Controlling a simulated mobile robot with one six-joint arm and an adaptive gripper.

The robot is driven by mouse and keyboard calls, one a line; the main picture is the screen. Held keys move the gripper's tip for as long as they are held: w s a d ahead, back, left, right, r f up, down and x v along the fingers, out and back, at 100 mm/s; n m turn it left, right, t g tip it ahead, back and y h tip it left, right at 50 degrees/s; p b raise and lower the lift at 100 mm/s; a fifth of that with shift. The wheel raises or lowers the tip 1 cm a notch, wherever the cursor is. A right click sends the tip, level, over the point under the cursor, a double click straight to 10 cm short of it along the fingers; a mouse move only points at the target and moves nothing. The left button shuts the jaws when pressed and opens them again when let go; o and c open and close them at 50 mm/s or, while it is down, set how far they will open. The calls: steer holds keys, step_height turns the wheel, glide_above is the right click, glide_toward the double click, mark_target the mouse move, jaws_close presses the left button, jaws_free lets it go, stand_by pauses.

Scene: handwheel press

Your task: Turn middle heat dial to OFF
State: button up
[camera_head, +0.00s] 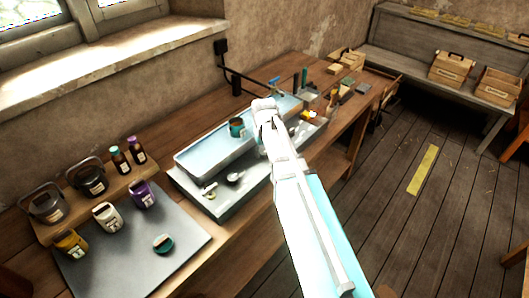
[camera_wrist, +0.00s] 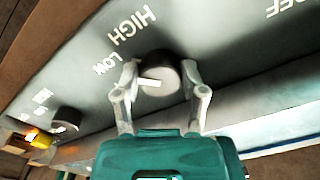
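In the wrist view the dark round dial (camera_wrist: 160,70) has a white pointer bar lying nearly level, its end toward the left of the picture. It looks like the middle heat dial. My gripper (camera_wrist: 160,78) has one finger on each side of it, seemingly touching both sides. HIGH and LOW labels are printed beside and above it, and an OFF label stands at the upper right; I cannot tell which dial that belongs to. In the head view my gripper (camera_head: 267,108) and arm hide this dial on the front of the grey heated unit (camera_head: 218,205).
Another dial (camera_wrist: 65,120) is at the wrist view's left, near a yellow object (camera_wrist: 40,139). In the head view a black dial (camera_head: 233,178) is left of my arm. Jars stand at left.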

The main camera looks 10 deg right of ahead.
steer(key=c, duration=0.5)
steer(key=shift+n, duration=0.5)
steer(key=n, duration=0.3)
steer(key=shift+d, duration=0.1)
steer(key=shift+n, duration=2.5)
steer(key=o, duration=1.2)
steer(key=shift+c, duration=0.2)
steer(key=shift+m, duration=0.4)
